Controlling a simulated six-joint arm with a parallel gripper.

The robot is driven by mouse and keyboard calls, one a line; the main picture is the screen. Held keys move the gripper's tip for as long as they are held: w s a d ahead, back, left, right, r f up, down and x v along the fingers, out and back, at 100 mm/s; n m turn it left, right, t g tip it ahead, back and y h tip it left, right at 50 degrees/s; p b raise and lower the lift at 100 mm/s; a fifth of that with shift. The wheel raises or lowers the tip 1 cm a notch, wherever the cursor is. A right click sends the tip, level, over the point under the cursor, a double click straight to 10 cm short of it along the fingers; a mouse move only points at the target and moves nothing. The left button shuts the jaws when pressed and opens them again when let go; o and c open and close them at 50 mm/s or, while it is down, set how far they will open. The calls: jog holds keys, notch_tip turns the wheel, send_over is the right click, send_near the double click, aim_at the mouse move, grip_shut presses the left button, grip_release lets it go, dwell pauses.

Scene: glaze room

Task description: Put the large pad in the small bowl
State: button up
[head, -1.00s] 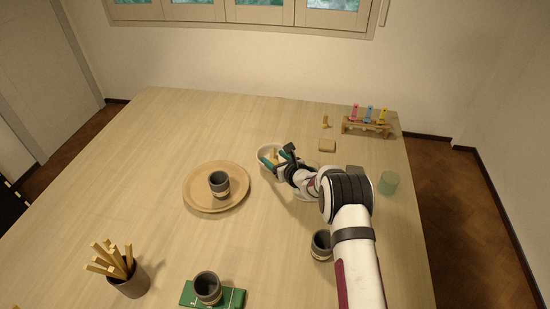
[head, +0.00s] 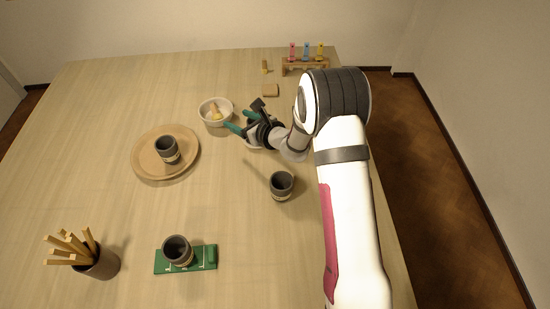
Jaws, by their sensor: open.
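A white bowl (head: 203,112) stands right of and beyond the wooden plate. A tan pad with an upright handle (head: 215,112) is inside it, leaning. A second pale dish (head: 256,147) lies mostly hidden under my gripper, so I cannot compare the bowl sizes surely. A smaller upright tan piece (head: 265,66) and a flat tan block (head: 270,90) stand farther back. My gripper (head: 241,120) is open and empty, its teal fingers pointing left towards the white bowl, just off its right side.
The wooden plate (head: 141,171) bears a dark cup (head: 167,149). Another cup (head: 281,185) stands near my arm, and one (head: 177,250) is on a green board (head: 208,258). A pot of sticks (head: 101,265) is front left. A vial rack (head: 305,66) stands back right.

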jog(key=s+a+r+n+g+y, duration=0.2)
jog(key=s+r+n+g, duration=0.2)
jog(key=s+r+n, duration=0.5)
jog(key=s+a+r+n+g+y, duration=0.1)
jog(key=s+a+r+n+g, duration=0.15)
jog(key=s+r+n, duration=0.6)
jog(key=s+d+f+n+g+h, duration=0.2)
jog(key=s+d+h, duration=0.2)
jog(key=s+d, duration=0.4)
jog(key=s+d+f+n+g+h, duration=0.2)
jog(key=s+d+h, duration=0.3)
jog(key=s+d, duration=0.4)
jog(key=s+f+n, duration=0.1)
jog(key=s, duration=0.6)
jog(key=shift+f+h, duration=0.15)
jog(key=shift+h, duration=0.15)
jog(key=shift+s+d, duration=0.1)
